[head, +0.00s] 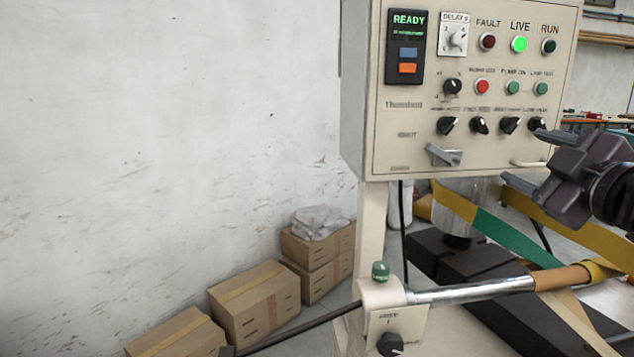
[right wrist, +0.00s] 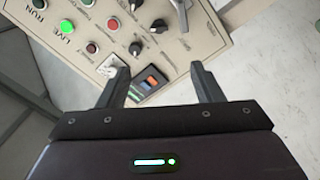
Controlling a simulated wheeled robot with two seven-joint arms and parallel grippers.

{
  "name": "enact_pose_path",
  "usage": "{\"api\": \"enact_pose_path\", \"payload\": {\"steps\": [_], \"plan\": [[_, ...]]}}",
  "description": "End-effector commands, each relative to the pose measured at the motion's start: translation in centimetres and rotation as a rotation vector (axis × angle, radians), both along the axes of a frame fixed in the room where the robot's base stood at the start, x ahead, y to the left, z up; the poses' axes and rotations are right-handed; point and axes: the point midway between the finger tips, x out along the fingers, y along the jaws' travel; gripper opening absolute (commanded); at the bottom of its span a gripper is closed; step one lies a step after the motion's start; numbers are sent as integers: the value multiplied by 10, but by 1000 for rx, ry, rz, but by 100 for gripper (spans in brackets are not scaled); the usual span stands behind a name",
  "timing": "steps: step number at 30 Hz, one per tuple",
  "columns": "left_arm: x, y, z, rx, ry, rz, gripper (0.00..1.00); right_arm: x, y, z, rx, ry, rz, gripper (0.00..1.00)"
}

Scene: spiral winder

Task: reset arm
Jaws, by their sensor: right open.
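My right gripper (head: 530,160) comes in from the right in front of the lower right of the control panel (head: 400,140). It is open and empty, its two fingers apart. In the right wrist view the open fingers (right wrist: 156,78) point at the panel, which appears turned, with a gap of clear view between them. The panel has a READY display (head: 408,45), a lit green LIVE lamp (head: 520,44), dark FAULT (head: 487,41) and RUN (head: 549,46) lamps, a red button (head: 482,87), several black knobs and a grey lever switch (head: 443,155). My left gripper is not in view.
Below the panel, a small box with a green button (head: 380,271) and a black knob (head: 390,344) stands beside a metal shaft (head: 470,291). Yellow and green straps (head: 505,237) cross at the right. Cardboard boxes (head: 255,300) stand along the wall at the left.

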Motion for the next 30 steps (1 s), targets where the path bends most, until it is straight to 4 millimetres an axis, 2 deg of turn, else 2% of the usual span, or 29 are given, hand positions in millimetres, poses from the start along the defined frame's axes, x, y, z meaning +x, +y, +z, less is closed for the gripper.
{"api": "enact_pose_path", "payload": {"steps": [2, 4, 11, 17, 20, 23, 26, 27, 29, 30], "plan": [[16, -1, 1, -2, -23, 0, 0, 0, 0, 0, 0, 0, 0, 60], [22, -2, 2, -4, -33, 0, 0, 5, 5, -12, 8, 12, -1, 60], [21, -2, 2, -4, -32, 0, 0, 16, 17, -44, 36, 42, -10, 60], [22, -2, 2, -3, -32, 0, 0, 26, 33, -90, 81, 96, -32, 60], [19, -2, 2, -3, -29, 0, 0, 29, 41, -121, 115, 139, -53, 60], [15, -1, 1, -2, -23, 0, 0, 27, 51, -161, 158, 201, -85, 60], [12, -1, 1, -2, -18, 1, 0, 17, 61, -216, 222, 300, -138, 60], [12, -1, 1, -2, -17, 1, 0, 10, 65, -242, 253, 355, -167, 60], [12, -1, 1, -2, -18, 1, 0, -7, 72, -282, 301, 448, -218, 60], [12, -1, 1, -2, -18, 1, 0, -21, 75, -309, 332, 516, -254, 60]]}}
